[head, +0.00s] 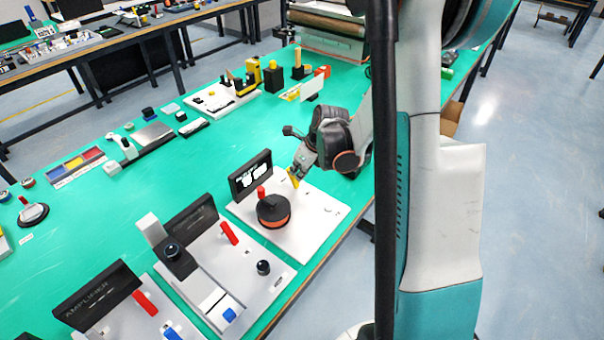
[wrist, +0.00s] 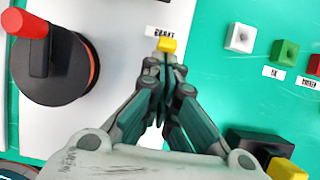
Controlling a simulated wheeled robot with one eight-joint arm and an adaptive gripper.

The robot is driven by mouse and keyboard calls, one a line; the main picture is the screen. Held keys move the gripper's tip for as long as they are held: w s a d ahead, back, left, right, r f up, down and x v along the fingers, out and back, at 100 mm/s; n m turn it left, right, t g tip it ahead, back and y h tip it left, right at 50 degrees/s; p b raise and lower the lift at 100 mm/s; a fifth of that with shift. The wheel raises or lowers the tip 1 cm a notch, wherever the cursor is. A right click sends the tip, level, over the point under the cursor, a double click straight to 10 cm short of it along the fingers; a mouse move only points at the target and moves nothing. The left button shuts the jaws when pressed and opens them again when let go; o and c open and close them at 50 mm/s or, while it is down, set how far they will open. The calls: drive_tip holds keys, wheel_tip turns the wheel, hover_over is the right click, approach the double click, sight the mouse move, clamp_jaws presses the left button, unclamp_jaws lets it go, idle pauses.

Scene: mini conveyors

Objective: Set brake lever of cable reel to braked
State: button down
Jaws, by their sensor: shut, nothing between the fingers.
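The cable reel (head: 273,210) is a black drum with an orange lower rim and a red upright crank knob, on a white base plate (head: 318,213). It also shows at the left of the wrist view (wrist: 62,65). A yellow lever (head: 294,179) stands on the same plate beside the reel; its yellow tip (wrist: 167,44) shows just beyond my fingertips in the wrist view. My gripper (head: 299,167) is shut and empty, right at the lever. I cannot tell whether it touches the lever. The lever's lower part is hidden by my fingers.
A black display panel (head: 250,175) stands behind the reel. To the left is another white plate with a red lever (head: 229,233) and a black knob. In the wrist view, a white button (wrist: 240,38) and a green button (wrist: 285,52) lie right of the lever.

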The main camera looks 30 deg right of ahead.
drive_tip(key=shift+w+a, duration=0.1)
drive_tip(key=shift+w, duration=0.3)
drive_tip(key=shift+r, duration=0.1)
drive_tip(key=shift+s+f+b, duration=0.35)
drive_tip(key=shift+s+b, duration=0.05)
drive_tip(key=shift+s, duration=0.15)
drive_tip(key=shift+s+d+r, duration=0.35)
drive_tip(key=shift+s+d, duration=0.1)
drive_tip(key=shift+s+d+r+p, duration=0.2)
drive_tip(key=shift+s+r+p, duration=0.2)
drive_tip(key=shift+s+r, duration=0.2)
drive_tip(key=shift+s+d+r+p, duration=0.15)
drive_tip(key=shift+s+r+p, duration=0.3)
drive_tip(key=shift+s, duration=0.2)
drive_tip(key=w+a+p+v, duration=0.1)
drive_tip(key=p+v, duration=0.2)
drive_tip(key=v, duration=0.6)
drive_tip(key=shift+d+r, duration=0.25)
drive_tip(key=shift+r, duration=0.05)
drive_tip(key=shift+w+a, duration=0.1)
